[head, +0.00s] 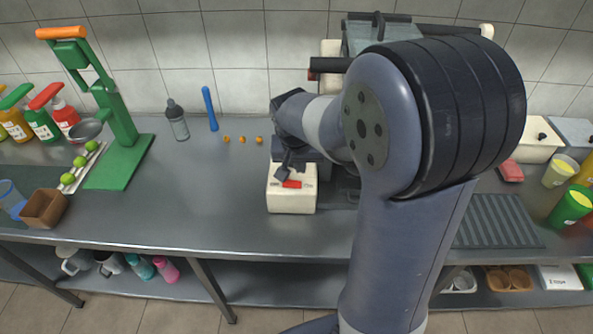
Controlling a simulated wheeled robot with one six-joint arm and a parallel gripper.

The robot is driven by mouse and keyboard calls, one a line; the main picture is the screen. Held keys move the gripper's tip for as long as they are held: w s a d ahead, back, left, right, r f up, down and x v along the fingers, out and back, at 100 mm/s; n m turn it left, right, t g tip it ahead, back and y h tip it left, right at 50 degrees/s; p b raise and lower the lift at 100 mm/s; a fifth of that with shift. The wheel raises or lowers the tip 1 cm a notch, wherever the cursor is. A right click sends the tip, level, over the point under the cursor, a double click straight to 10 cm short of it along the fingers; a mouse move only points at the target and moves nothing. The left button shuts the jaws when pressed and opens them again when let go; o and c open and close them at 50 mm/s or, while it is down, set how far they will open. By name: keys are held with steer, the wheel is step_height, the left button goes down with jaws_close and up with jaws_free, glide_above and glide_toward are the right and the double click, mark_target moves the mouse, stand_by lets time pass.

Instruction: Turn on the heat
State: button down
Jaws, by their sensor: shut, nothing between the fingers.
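A white box (291,198) with a red switch (291,184) on its upper face stands near the front edge of the steel counter, just left of my arm. I take it for the heat control, but I cannot read any marking on it. My gripper (281,175) is shut and empty, just above and slightly left of the red switch. I cannot tell whether it touches the box. My arm hides much of the counter and equipment behind and to the right of the box.
A green press (120,150) stands at left beside several limes. A grey bottle (177,120), a blue stick (209,108) and small orange pieces (242,140) are at the back. A dark ridged mat (495,222) lies right. The counter left of the box is clear.

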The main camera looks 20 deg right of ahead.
step_height(320, 180, up, 7)
steer(key=s+d, duration=0.1)
steer(key=s, duration=0.2)
steer(key=shift+d, duration=0.15)
steer(key=shift+w, duration=0.1)
steer(key=w+f, duration=0.1)
steer(key=f, duration=0.2)
steer(key=w+a+f, duration=0.1)
steer(key=f, duration=0.2)
steer(key=w+a+f, duration=0.1)
steer(key=f, duration=0.3)
steer(key=shift+w+b, duration=0.3)
steer(key=shift+b, duration=0.6)
steer(key=v, duration=0.4)
steer(key=shift+w+r, duration=0.15)
